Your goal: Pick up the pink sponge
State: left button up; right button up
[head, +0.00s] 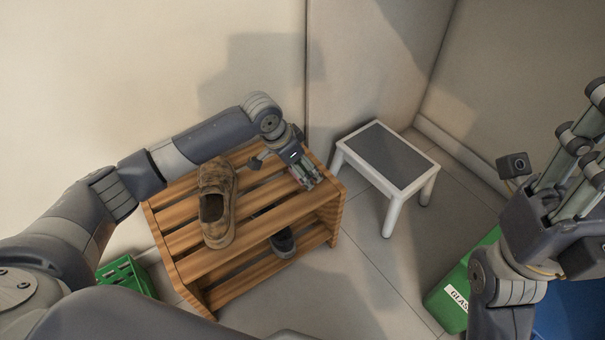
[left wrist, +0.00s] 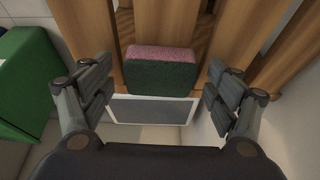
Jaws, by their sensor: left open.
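The pink sponge (left wrist: 160,70) shows in the left wrist view as a block with a pink upper part and a dark green side. It rests on the wooden slats of a rack (head: 185,238). My left gripper (head: 304,172) is over the right end of the rack's top in the head view and mostly hides the sponge there. In the left wrist view, the fingers of my left gripper (left wrist: 157,82) are spread on either side of the sponge, apart from it. My right gripper (head: 585,135) is raised at the right edge of the head view, partly cut off.
A brown shoe (head: 217,203) lies on the rack's top, and a dark shoe (head: 283,243) is on its lower level. A white step stool (head: 396,200) stands to the right. Green bins (head: 452,300) (head: 125,276) flank the area. Walls are close behind.

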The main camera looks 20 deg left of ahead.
pick_arm(q)
jog(key=c, duration=0.7)
jog(key=shift+c, duration=0.2)
jog(key=shift+r, duration=0.1)
